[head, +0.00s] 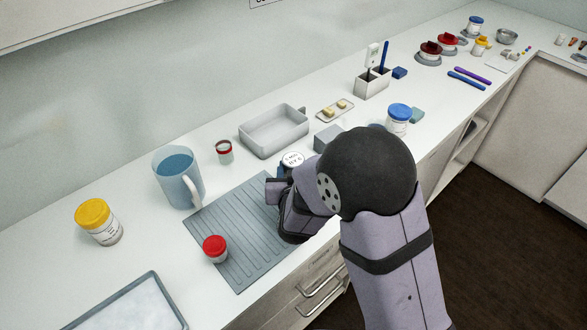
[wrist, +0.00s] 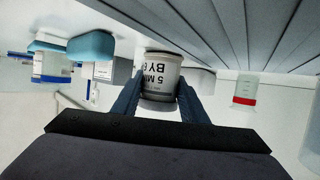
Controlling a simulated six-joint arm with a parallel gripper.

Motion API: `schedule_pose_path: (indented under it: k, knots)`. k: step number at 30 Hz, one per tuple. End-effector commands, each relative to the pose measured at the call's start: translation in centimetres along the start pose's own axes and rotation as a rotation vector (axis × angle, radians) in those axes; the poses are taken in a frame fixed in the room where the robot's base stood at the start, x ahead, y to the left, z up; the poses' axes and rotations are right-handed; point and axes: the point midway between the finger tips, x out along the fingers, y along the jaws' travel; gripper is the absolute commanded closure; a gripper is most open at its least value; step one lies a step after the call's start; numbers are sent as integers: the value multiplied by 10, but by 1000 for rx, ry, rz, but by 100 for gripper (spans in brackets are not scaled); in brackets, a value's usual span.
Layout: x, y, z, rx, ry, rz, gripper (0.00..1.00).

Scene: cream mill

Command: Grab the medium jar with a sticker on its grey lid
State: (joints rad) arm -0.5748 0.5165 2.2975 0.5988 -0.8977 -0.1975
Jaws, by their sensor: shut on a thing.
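The jar with black lettering on a white sticker (head: 292,160) shows beyond my gripper in the head view, with its printed top facing up. Most of its body is hidden by my gripper there. In the wrist view the lettered jar (wrist: 162,75) sits between the two fingers, with the picture upside down and a grey band at its lower edge. My gripper (wrist: 159,100) is shut on this jar, one finger against each side. In the head view my gripper (head: 283,182) is over the right edge of the ribbed grey mat. I cannot tell whether the jar touches the counter.
A red-lidded jar (head: 215,249) stands on the mat (head: 240,225). A blue jug (head: 178,178), a small red-banded jar (head: 224,152) and a white tray (head: 274,132) stand behind it. A grey block (head: 328,138) and a blue-lidded jar (head: 398,119) are to the right.

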Motion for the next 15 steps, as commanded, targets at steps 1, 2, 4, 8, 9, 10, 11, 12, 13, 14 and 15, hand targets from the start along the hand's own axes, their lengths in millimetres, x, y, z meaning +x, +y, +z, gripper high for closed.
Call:
schedule_pose_path:
  k: [1, 2, 4, 8, 9, 10, 11, 12, 13, 14, 15]
  knots:
    - [0, 0, -1, 0, 1, 0, 84]
    - [0, 0, -1, 0, 2, 0, 84]
    - [-1, 0, -3, 1, 2, 0, 84]
    - [-4, 0, -12, 3, 4, 1, 84]
    - [-6, 0, -16, 2, 4, 0, 84]
    - [-7, 0, -20, 2, 5, 0, 84]
    - [-9, 0, -23, 3, 6, -1, 84]
    - [-11, 0, -28, 3, 5, -1, 84]
    - [-13, 0, -33, 4, 6, 0, 84]
    - [-15, 0, -38, 4, 6, 0, 84]
    - [-17, 0, -44, 3, 6, 0, 84]
